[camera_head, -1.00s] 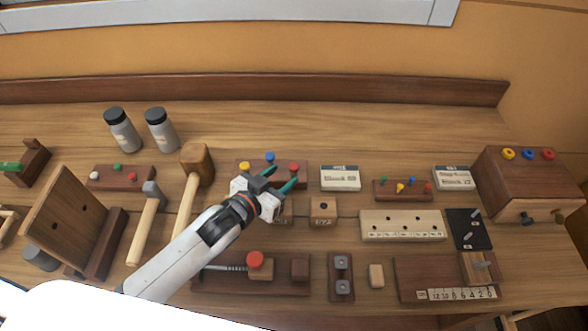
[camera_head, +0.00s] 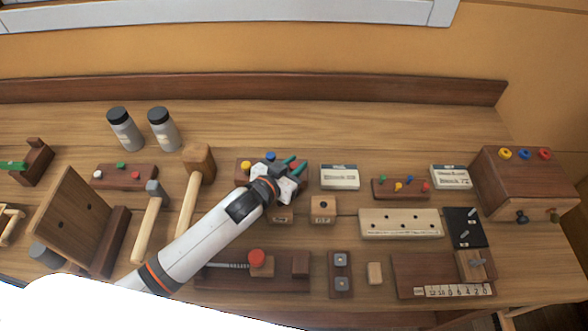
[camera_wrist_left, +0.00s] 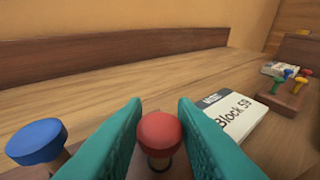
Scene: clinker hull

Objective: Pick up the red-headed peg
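The red-headed peg (camera_wrist_left: 159,132) stands upright, seen in the left wrist view between the two teal fingers of my left gripper (camera_wrist_left: 160,120). The fingers are apart, one on each side of the red head; I cannot tell whether they touch it. In the head view my left gripper (camera_head: 295,164) is over the right end of the dark peg board (camera_head: 243,181) and partly hides the red peg. A blue-headed peg (camera_wrist_left: 37,141) stands left of the fingers. A yellow-headed peg (camera_head: 246,166) is at the board's left end. My right gripper is not in view.
A white labelled block card (camera_head: 340,178) lies just right of the peg board. A small peg rack (camera_head: 400,188) is farther right. The table behind the board is clear.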

